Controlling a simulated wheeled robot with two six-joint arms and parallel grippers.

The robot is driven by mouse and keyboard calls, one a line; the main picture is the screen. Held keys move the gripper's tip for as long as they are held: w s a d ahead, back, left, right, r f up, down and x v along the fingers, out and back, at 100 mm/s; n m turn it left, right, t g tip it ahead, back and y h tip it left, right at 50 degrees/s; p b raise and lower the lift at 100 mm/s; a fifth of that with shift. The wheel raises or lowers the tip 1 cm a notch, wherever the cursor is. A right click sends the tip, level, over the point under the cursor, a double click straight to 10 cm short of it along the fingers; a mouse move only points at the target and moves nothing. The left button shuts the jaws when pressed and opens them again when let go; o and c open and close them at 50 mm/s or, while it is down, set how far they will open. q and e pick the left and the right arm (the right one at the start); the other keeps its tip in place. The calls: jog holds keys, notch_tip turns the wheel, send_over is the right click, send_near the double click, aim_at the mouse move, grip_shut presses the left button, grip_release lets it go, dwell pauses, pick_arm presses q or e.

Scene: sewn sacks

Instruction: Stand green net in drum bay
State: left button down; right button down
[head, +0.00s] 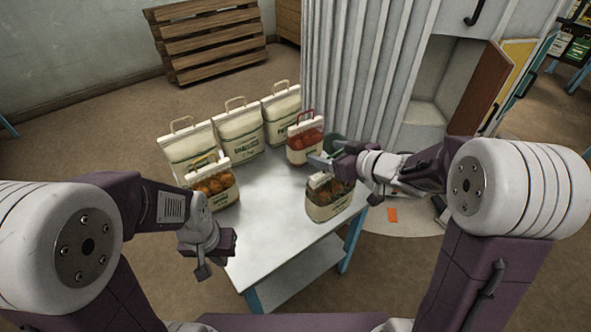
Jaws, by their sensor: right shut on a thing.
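The green net (329,203) appears to be the sack with a dark net front, brownish contents and a cream band, upright over the table's right side. My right gripper (322,160) is just above it, shut, with a bit of green at its fingers that looks like the sack's handle. Whether the sack's base touches the table cannot be told. My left gripper (216,258) is open and empty at the table's front left. No part in view is clearly marked as the drum bay; an open compartment (428,112) shows in the pale cabinet at the back right.
Grey ribbed panels (345,65) rise behind. The table's front middle is clear. A wooden pallet (207,40) leans at the back wall.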

jog(key=w+a+f+b, duration=0.4)
jog(key=w+a+f, duration=0.1)
jog(key=a+f, duration=0.4)
jog(key=shift+a+f, duration=0.35)
jog(key=shift+f, duration=0.25)
jog(key=shift+b, duration=0.3)
jog(key=shift+f, duration=0.2)
jog(key=shift+c, duration=0.7)
grip_release()
jog(key=shift+s+f, duration=0.1)
